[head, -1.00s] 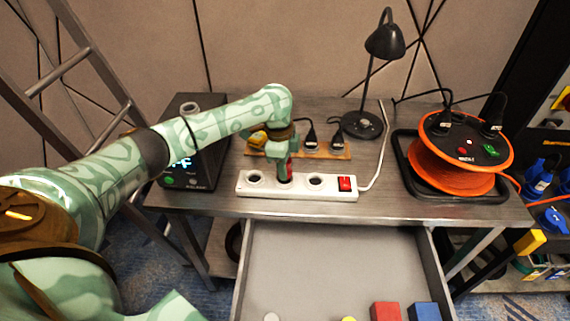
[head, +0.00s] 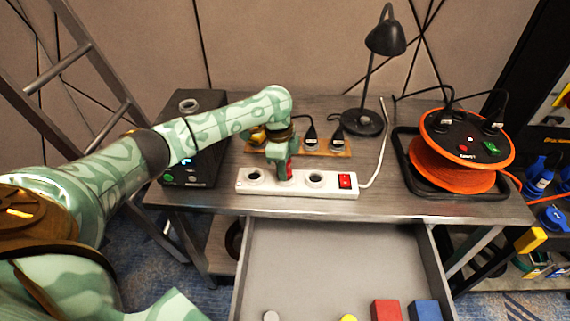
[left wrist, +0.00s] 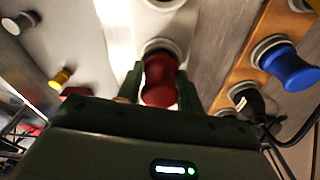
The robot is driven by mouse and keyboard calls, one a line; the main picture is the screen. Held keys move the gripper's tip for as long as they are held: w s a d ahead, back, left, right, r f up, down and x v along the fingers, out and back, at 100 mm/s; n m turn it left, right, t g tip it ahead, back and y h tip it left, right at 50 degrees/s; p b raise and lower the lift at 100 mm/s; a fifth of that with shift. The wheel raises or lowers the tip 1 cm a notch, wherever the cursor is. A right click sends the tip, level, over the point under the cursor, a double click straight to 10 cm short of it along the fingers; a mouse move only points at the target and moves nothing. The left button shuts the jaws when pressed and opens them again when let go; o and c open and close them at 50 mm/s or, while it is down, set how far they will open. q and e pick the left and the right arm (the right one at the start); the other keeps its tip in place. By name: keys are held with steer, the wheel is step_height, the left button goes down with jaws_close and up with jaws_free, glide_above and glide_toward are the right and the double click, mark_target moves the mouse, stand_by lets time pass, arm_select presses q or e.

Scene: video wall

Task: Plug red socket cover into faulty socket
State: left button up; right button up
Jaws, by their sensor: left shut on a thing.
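The red socket cover (left wrist: 160,80) is between the fingers of my left gripper (head: 285,175), which is shut on it. The gripper points down at the middle socket of the white power strip (head: 325,190). In the left wrist view, the cover's far end overlaps the round socket rim (left wrist: 160,45); I cannot tell how deep it sits. In the head view the fingers mostly hide the cover and that socket. The left socket (head: 255,176) and right socket (head: 316,180) of the strip are uncovered. My right gripper is not in view.
Behind the strip, a wooden board (head: 340,153) holds black plugs; the wrist view shows a blue cover (left wrist: 290,65) on it. A black box (head: 205,135), a lamp (head: 385,40) and an orange cable reel (head: 455,165) stand around. The open drawer (head: 330,260) holds coloured pieces.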

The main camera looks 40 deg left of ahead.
arm_select(q)
steer(key=shift+f, duration=0.2)
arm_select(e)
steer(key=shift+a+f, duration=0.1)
arm_select(q)
steer(key=o, duration=1.6)
steer(key=shift+c, duration=0.2)
steer(key=shift+r, duration=0.1)
step_height(320, 180, up, 6)
steer(key=p, duration=0.6)
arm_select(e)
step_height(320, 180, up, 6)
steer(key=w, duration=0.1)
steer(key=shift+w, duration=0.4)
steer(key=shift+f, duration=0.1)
arm_select(q)
steer(key=shift+s, duration=0.1)
